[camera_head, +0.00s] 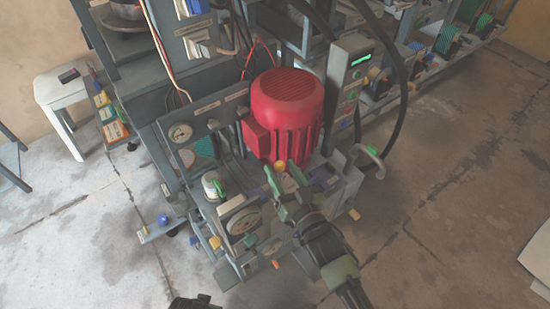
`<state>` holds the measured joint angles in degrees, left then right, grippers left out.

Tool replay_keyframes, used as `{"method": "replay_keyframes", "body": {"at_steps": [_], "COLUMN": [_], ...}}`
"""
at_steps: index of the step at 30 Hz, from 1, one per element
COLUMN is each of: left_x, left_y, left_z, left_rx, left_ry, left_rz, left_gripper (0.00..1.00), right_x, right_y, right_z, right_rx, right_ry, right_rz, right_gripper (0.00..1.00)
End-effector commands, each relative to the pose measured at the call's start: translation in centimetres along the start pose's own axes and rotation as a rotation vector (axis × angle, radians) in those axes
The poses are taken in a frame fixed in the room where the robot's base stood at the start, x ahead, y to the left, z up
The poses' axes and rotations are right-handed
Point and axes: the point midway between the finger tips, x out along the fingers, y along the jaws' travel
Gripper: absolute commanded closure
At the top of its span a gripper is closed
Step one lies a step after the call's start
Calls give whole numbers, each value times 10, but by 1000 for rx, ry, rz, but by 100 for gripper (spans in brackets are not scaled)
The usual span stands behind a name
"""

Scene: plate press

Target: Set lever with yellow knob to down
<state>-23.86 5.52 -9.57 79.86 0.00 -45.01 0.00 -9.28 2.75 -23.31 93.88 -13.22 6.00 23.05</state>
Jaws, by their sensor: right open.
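A small yellow knob (280,167) shows at the foot of the red motor, on the press's front unit. My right gripper (282,172) is open. Its green fingers lie on either side of the yellow knob in the picture; whether they touch it I cannot tell. The lever's stem is hidden behind the gripper, and its position cannot be made out. Another yellow part (215,243) sits low at the left of the unit. A dark piece at the bottom edge seems to be my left gripper (195,302), with its fingers not clear.
The red motor (290,110) stands right behind the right gripper. A pipe with a green-topped handle (372,151) juts out at right. Open floor (440,200) lies on the right.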

Motion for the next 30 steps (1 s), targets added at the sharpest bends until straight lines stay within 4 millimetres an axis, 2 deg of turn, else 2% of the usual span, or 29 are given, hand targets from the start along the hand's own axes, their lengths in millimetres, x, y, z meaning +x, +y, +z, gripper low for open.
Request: {"method": "replay_keyframes", "body": {"at_steps": [3, 9, 19, 20, 24, 25, 30], "left_x": [-5, -13, -16, -16, -16, -16, -16], "left_y": [-1, -2, -2, -2, -2, -2, -2], "left_z": [-7, -15, -18, -18, -18, -18, -18], "left_rx": [-1, -3, -3, -3, -3, -3, -3], "left_ry": [6, 11, 13, 13, 14, 14, 15], "left_rz": [-1, -2, -3, -3, -3, -3, -3], "left_gripper": [64, 64, 64, 64, 64, 64, 64], "right_x": [21, 43, 47, 47, 47, 47, 47], "right_y": [0, 0, 0, 0, 0, 0, 0], "right_z": [1, 1, 0, 0, 1, 1, 1], "right_rx": [0, -1, 0, 0, 0, 0, 0], "right_ry": [1, -1, -2, -2, -2, -2, -2], "right_rz": [0, 1, 1, 1, 1, 1, 1], "right_gripper": [51, 51, 51, 57, 96, 100, 100]}}
